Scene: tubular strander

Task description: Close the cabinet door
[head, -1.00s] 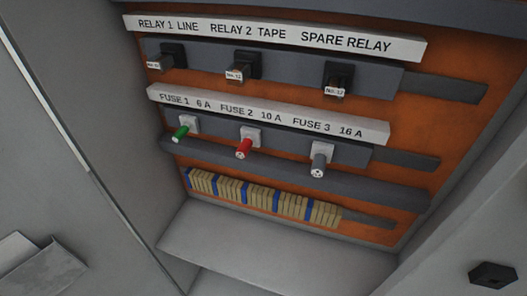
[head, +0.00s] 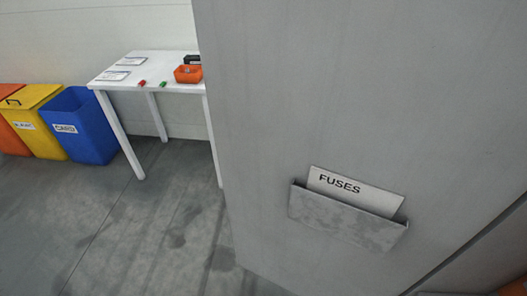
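The cabinet door (head: 300,110) is a large grey panel filling the right half of the head view, and it stands open. A pocket (head: 345,222) on its face holds a white card (head: 355,190) marked FUSES. At the lower right corner a narrow strip of the cabinet's orange back panel (head: 515,286) shows past the door's edge. The rest of the cabinet interior is out of view. My gripper is not in view.
A white table (head: 130,90) stands at the back left with an orange bin (head: 188,74), small red and green pieces and labels on it. Blue (head: 85,125), yellow (head: 40,120) and orange bins (head: 12,140) stand left. The grey floor (head: 150,230) between is clear.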

